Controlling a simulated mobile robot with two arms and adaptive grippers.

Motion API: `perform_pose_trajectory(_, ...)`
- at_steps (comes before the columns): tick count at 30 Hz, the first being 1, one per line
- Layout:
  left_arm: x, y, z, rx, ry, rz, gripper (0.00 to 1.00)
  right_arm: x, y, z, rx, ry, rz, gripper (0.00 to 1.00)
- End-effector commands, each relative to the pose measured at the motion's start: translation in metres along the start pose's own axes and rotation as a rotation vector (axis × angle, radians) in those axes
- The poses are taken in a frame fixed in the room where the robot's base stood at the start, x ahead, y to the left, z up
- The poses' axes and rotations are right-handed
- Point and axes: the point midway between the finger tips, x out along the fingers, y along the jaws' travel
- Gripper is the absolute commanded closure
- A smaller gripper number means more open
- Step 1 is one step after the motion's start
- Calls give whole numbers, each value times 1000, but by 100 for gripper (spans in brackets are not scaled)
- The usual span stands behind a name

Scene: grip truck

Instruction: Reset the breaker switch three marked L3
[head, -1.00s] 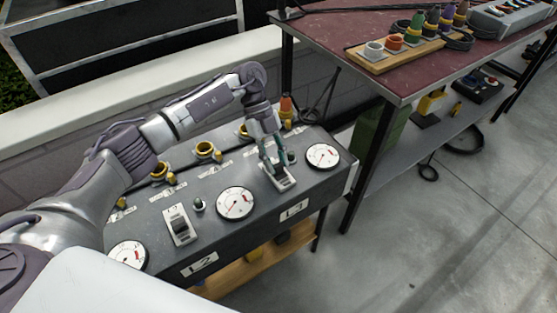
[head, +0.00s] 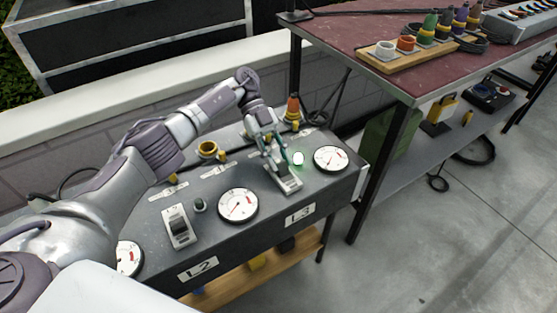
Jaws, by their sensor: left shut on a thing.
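The breaker switch marked L3 (head: 290,186) is on the sloped grey panel, above the white L3 label (head: 299,215). My left gripper (head: 278,165) reaches down onto it and is shut on its lever, which is mostly hidden by the fingers. A dial gauge (head: 331,159) sits right of the lamp. My right gripper is not in view.
The L2 switch (head: 178,225), its dark lamp (head: 200,205) and a dial gauge (head: 238,206) are to the left. Yellow-ringed sockets (head: 208,149) line the panel's back. A red-topped table (head: 350,50) with connectors stands at the right. Open floor lies at the lower right.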

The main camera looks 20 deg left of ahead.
Motion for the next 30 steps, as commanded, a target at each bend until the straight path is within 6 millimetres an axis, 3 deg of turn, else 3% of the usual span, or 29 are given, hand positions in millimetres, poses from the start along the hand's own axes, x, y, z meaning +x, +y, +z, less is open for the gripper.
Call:
perform_pose_trajectory(11,-2,0,-1,1,2,-4,100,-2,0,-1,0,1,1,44)
perform_pose_trajectory(12,-2,0,-1,1,2,-4,63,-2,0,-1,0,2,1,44)
perform_pose_trajectory(16,-1,0,-1,0,2,-3,44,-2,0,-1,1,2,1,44)
perform_pose_trajectory(25,-1,0,-2,0,2,-1,44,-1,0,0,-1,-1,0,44)
perform_pose_trajectory(30,-12,0,-17,2,1,-2,44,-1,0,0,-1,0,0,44)
